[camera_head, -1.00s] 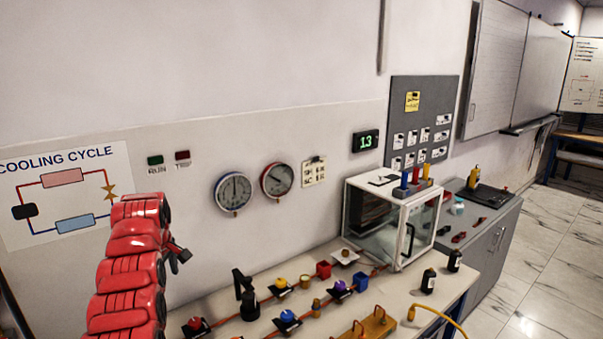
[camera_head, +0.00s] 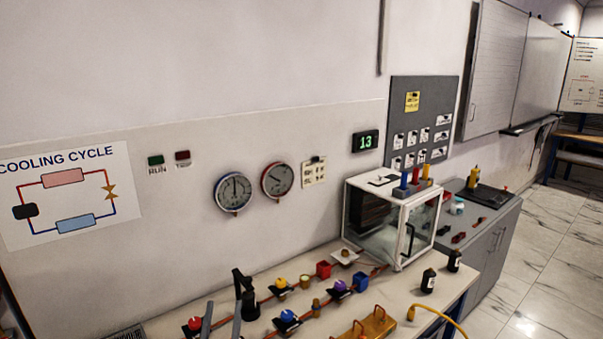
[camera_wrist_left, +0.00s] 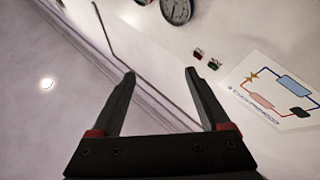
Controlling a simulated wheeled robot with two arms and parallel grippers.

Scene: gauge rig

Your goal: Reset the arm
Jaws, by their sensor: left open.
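My left gripper (camera_head: 222,312) shows only as two dark grey fingers at the bottom edge of the head view, in front of the bench; the rest of that arm is out of frame. In the left wrist view the gripper (camera_wrist_left: 160,77) has its two fingers spread apart with nothing between them. Beyond the fingers is the wall, with the cooling cycle poster (camera_wrist_left: 270,88) tilted and upside down at the right. My right gripper is in neither view.
The bench (camera_head: 400,297) carries valves with coloured knobs, a black upright part (camera_head: 245,293), a glass-fronted box (camera_head: 390,222) and dark bottles (camera_head: 428,281). Two round gauges (camera_head: 233,192) (camera_head: 277,180) hang on the wall.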

